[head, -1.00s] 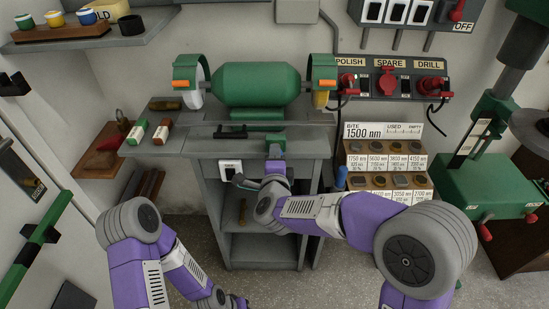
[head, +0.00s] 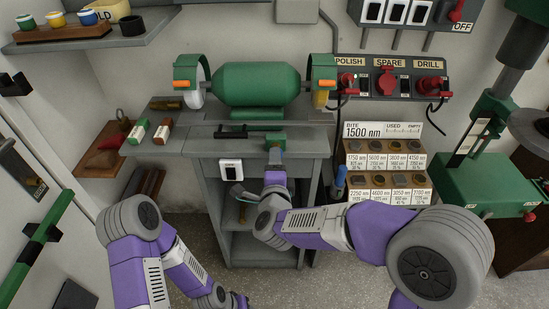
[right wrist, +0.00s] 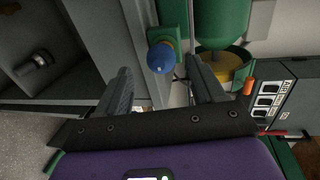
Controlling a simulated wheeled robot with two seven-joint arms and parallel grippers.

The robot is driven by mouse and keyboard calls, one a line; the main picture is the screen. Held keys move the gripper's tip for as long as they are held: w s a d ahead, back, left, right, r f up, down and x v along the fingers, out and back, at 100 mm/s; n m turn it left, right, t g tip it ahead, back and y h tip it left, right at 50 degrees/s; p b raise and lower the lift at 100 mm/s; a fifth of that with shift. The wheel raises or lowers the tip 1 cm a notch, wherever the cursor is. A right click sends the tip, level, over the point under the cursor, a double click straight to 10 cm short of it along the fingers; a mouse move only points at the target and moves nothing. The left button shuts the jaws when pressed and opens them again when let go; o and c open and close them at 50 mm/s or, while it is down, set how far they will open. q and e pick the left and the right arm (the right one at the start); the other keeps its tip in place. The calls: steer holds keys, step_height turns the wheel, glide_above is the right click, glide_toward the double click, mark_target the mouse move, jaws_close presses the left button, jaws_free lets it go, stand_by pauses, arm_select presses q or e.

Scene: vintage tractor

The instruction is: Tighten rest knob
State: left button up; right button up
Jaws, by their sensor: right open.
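In the right wrist view a round blue knob (right wrist: 161,58) with a brownish collar sits on a green bracket (right wrist: 164,36). My right gripper (right wrist: 160,66) is open, with one finger on each side of the knob in the picture; I see gaps and no clear contact. In the head view my right gripper (head: 275,154) points at the front edge of the grinder bench, just below a green block, and hides the knob. The green bench grinder (head: 258,84) stands above it. My left gripper (head: 238,301) is low at the bottom edge, its fingers too small to read.
A black bar (head: 247,131) lies in front of the grinder. A white switch plate (head: 231,169) is on the bench (head: 200,146) front, left of my right gripper. A bit rack (head: 385,160) and a blue-handled tool (head: 340,178) are at right. A green drill press (head: 490,175) stands beyond.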

steer(key=shift+s+r, duration=0.15)
steer(key=shift+s, duration=0.75)
steer(key=shift+s+r, duration=0.15)
steer(key=shift+s, duration=0.75)
steer(key=s+d+f+n+g+y+p, duration=0.1)
steer(key=d+f+n+g+p, duration=0.15)
steer(key=f, duration=0.45)
steer(key=s+d+f+n+g+p, duration=0.1)
steer(key=s+d+f+n+g, duration=0.2)
steer(key=f, duration=0.5)
steer(key=d+f+n+g+y+p, duration=0.1)
steer(key=f+n+g+p, duration=0.1)
steer(key=f+n, duration=0.35)
steer(key=s+d+f+n+g+y+p, duration=0.1)
steer(key=s+f+g, duration=0.3)
steer(key=s, duration=0.5)
steer(key=s+d+f+n+g+y+p, duration=0.1)
steer(key=s+d+f+n+g+p, duration=0.1)
steer(key=s+f, duration=0.6)
steer(key=shift+s+d+n+g, duration=0.2)
steer(key=shift+s+n+g, duration=0.3)
steer(key=shift+n+g, duration=0.35)
